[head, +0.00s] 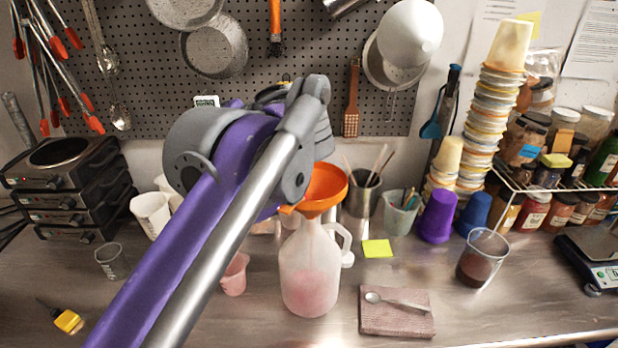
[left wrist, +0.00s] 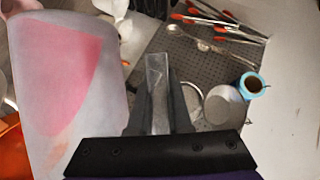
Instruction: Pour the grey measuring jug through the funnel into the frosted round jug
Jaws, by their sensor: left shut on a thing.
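The frosted round jug (head: 310,283) stands upright on the metal bench with pink liquid in its lower part. The orange funnel (head: 324,190) sits in its mouth; its edge shows in the left wrist view (left wrist: 12,150). My left arm crosses the head view and hides its gripper there. In the left wrist view my left gripper (left wrist: 160,98) is shut on a narrow clear strip, apparently the handle of the grey measuring jug (left wrist: 65,60). That jug looks pale and translucent, with pink liquid lying slanted inside, and is beside the funnel. Whether liquid is flowing I cannot tell. My right gripper is not in view.
A pink cup (head: 235,274) stands left of the frosted jug. A folded cloth (head: 395,322) with a spoon and a cup of dark red liquid (head: 482,260) are on the right. A yellow note (head: 377,249) lies behind. Pots hang on the pegboard.

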